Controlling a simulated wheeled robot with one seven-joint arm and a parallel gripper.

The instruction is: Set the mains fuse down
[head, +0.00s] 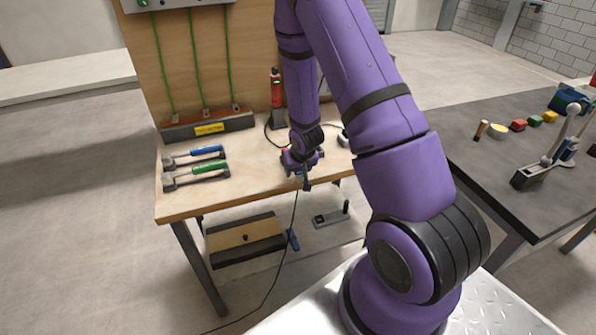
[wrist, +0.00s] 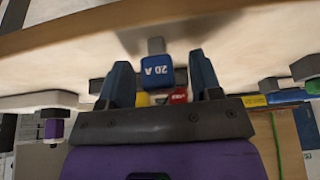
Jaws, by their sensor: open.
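A blue block marked "20 A" (wrist: 157,71), which looks like a fuse, sits between the two fingers of my gripper in the wrist view, its writing upside down. A grey stub (wrist: 156,45) shows at its end. My gripper (wrist: 160,82) is open, with a gap visible on each side of the block. In the head view my gripper (head: 303,178) is low over the wooden workbench (head: 240,190), near its front edge. Whether the block touches the bench is unclear. No label reads "mains".
A red block (wrist: 178,96) and a yellow block (wrist: 143,99) are close behind the blue one. A dark table (head: 500,200) with small coloured blocks is at right.

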